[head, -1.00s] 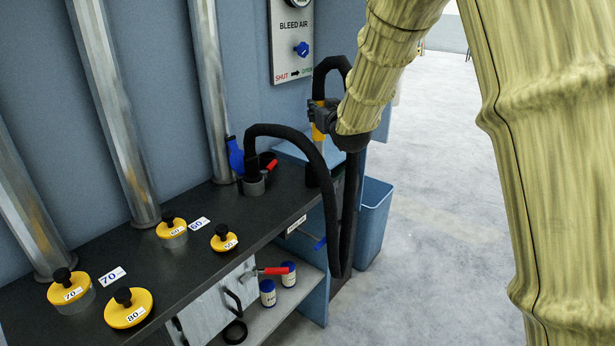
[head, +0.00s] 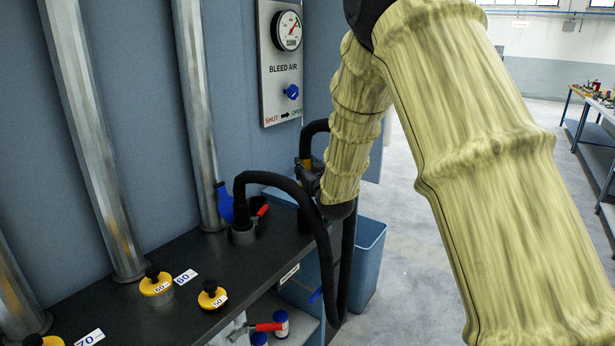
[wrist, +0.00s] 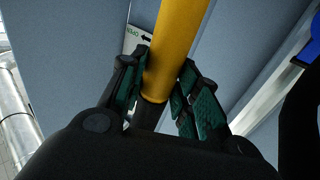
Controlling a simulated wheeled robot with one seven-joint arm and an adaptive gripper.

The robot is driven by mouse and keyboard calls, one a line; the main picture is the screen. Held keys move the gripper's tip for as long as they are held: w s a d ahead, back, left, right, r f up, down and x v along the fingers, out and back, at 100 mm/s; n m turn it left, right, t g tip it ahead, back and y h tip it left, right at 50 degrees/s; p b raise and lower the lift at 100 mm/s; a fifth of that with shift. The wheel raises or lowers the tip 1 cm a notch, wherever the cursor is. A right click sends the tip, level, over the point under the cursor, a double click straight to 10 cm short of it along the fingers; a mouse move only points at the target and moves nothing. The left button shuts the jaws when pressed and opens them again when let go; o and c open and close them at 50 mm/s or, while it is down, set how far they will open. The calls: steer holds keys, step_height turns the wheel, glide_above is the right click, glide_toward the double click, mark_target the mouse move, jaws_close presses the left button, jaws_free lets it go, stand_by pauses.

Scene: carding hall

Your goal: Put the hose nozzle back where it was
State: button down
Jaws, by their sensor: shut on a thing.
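My gripper (head: 310,178) is shut on the yellow hose nozzle (wrist: 180,42), above the right end of the dark bench. In the wrist view the green-padded fingers of my gripper (wrist: 160,92) press both sides of the yellow barrel, with a darker section between them. In the head view the nozzle is mostly hidden by my gripper and arm. A black hose (head: 285,183) arcs from a grey collar (head: 243,234) on the bench, hangs past its front edge and loops up by my gripper. I cannot tell which spot held the nozzle.
A red lever (head: 262,211) and a blue fitting (head: 224,201) stand by the collar. Yellow-capped plugs (head: 156,283) sit on the bench (head: 205,262). A bleed air panel (head: 281,75) is on the wall. A blue bin (head: 367,255) stands right of the bench; open floor lies beyond.

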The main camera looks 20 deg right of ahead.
steer(key=shift+f, duration=1.45)
steer(key=shift+f, duration=0.25)
steer(key=c, duration=1.1)
jaws_free()
steer(key=shift+r, duration=0.1)
steer(key=shift+o, duration=0.2)
steer(key=shift+r, duration=0.1)
steer(key=s+b, duration=0.1)
steer(key=s, duration=1.1)
steer(key=shift+b, duration=0.4)
steer(key=shift+d, duration=0.1)
